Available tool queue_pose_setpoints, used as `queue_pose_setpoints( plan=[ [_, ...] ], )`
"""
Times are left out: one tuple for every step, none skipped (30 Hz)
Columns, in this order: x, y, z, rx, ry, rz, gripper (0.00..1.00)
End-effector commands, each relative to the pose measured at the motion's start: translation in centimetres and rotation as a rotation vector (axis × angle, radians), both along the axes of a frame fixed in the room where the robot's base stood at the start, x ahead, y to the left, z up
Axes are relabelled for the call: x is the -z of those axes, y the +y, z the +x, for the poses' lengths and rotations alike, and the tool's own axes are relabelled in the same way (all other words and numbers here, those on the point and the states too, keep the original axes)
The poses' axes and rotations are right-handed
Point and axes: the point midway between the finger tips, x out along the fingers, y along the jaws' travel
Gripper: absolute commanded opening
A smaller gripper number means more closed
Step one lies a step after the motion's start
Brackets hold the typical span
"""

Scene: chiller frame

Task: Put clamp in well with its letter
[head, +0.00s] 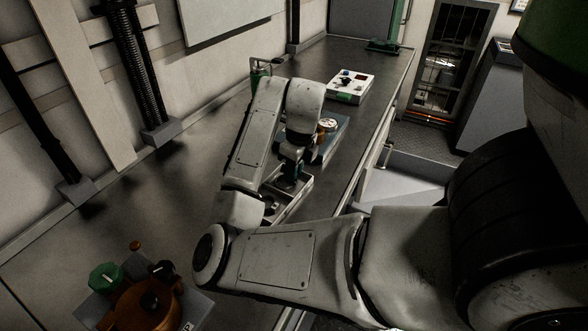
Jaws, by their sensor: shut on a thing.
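My gripper (289,186) is at the middle of the bench, pointing down over a pale shallow tray (296,203). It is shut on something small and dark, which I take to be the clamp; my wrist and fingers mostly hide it. A dark round shape (270,203) shows in the tray just left of and below my gripper. I cannot make out any letters or separate wells from here. My arm covers part of the tray's near side.
Behind my gripper lies a blue-grey plate (338,140) with a round pale and orange part (328,125) on it. Farther back sits a white box (343,90) with dark and red parts. An orange housing (140,308) with green and black knobs stands near left. The left bench is clear.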

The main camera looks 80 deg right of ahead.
Motion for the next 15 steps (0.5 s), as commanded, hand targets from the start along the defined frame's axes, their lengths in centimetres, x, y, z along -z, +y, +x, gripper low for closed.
queue_pose_setpoints(
  plan=[
    [-0.01, 0.0, -0.01, 0.0, 0.0, 0.0, 0.0],
    [0.0, 0.0, -0.01, 0.0, 0.0, 0.0, 0.0],
    [0.05, 0.0, -0.01, 0.0, 0.0, 0.0, 0.0],
    [0.14, 0.01, -0.02, 0.0, 0.0, 0.0, 0.0],
    [0.25, 0.01, -0.02, 0.0, 0.0, 0.0, 0.0],
    [0.38, 0.02, -0.02, 0.0, 0.0, 0.001, 0.0],
    [0.31, 0.01, -0.02, 0.0, 0.0, 0.001, 0.2],
    [0.28, 0.01, -0.02, 0.0, 0.0, 0.001, 0.23],
    [0.27, 0.01, -0.02, 0.0, 0.0, 0.0, 0.27],
    [0.27, 0.01, -0.02, 0.0, 0.0, 0.0, 0.3],
    [0.27, 0.0, -0.02, 0.0, 0.0, 0.0, 0.33],
    [0.27, 0.0, -0.02, 0.0, 0.0, 0.0, 0.37],
    [0.26, 0.0, -0.02, 0.0, 0.0, 0.0, 0.4],
    [0.26, 0.0, -0.02, 0.0, 0.0, 0.0, 0.42],
    [0.26, 0.0, -0.02, 0.0, 0.0, 0.0, 0.44]
  ],
)
